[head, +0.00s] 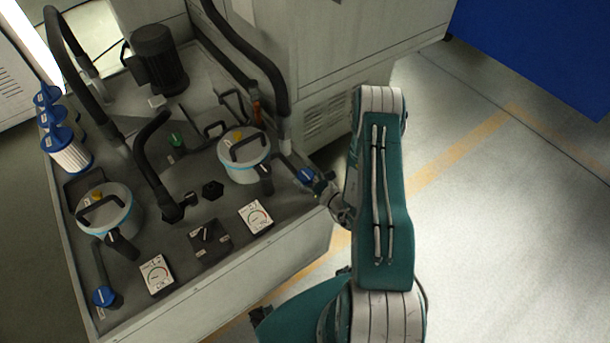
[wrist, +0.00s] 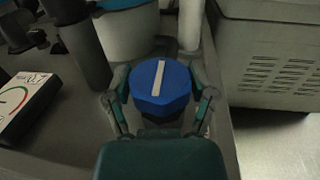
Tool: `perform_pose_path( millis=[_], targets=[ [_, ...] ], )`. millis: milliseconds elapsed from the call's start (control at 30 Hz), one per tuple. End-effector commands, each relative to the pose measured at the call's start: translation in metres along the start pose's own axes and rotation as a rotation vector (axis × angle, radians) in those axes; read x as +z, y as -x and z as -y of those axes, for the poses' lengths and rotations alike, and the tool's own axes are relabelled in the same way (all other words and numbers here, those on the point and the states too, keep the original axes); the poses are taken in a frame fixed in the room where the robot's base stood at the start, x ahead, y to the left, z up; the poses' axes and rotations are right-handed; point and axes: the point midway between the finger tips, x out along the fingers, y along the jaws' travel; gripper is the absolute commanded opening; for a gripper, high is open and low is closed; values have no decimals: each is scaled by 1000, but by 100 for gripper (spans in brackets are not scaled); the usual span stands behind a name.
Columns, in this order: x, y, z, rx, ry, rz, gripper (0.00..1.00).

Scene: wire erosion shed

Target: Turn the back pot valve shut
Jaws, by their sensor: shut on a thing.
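The valve by the back pot has a blue faceted knob (head: 306,174) at the right edge of the bench top, beside the back pot (head: 243,160). In the wrist view the blue knob (wrist: 160,90) carries a white bar that runs nearly up and down the picture, tilted slightly. My gripper (head: 322,184) is shut on this knob, one finger on each side; the fingers also show in the wrist view (wrist: 160,104). The knob's underside and stem are hidden. A second blue knob (head: 103,296) sits at the front left, by the front pot (head: 104,211).
Black hoses (head: 255,65) and a grey cabinet (head: 350,40) stand behind the valve. Two white dial gauges (head: 255,216) (head: 156,274) and a black switch (head: 208,238) are on the bench. The floor (head: 500,220) to the right is clear.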

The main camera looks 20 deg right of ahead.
Motion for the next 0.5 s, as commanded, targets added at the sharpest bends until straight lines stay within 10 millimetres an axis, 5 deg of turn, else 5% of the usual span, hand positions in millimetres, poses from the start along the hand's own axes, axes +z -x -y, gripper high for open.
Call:
perform_pose_path(
  millis=[300,333,367,500],
  targets=[
    [0,0,1,-8,3,-2,25],
    [0,0,1,-8,3,-2,81],
    [0,0,1,-8,3,-2,95],
    [0,0,0,-7,3,-1,100]
  ],
)
